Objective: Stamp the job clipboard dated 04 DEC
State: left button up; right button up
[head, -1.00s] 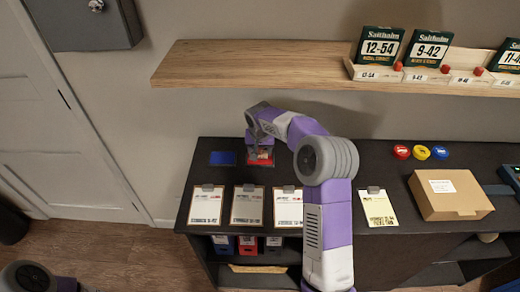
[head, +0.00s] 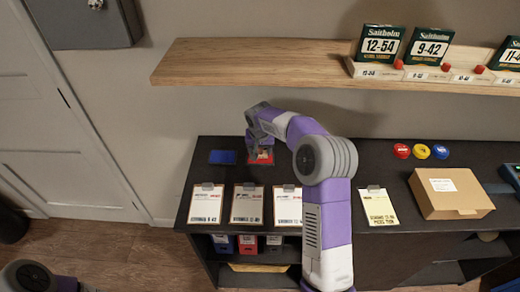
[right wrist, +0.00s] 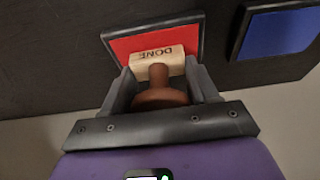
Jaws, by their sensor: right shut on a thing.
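My right gripper (head: 257,152) is at the back of the dark bench. In the right wrist view the right gripper (right wrist: 163,85) is shut on a wooden stamp (right wrist: 157,62) marked DONE, with a brown knobbed handle. The stamp is over the red ink pad (right wrist: 187,38); I cannot tell if it touches. The red pad also shows in the head view (head: 264,158). Several clipboards lie in a front row: one at left (head: 206,204), two beside it (head: 247,205) (head: 288,207), and a yellowish one (head: 378,207) right of my arm. Their dates are too small to read. My left gripper is not in view.
A blue pad (head: 222,157) lies left of the red one; it also shows in the wrist view (right wrist: 280,32). A cardboard box (head: 450,193) and red, yellow and blue round items (head: 421,151) are at right. A wooden shelf (head: 260,65) with boxes overhangs the back.

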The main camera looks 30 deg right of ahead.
dwell(0.5)
jog(key=shift+r+p, duration=2.75)
jog(key=shift+r, duration=0.8)
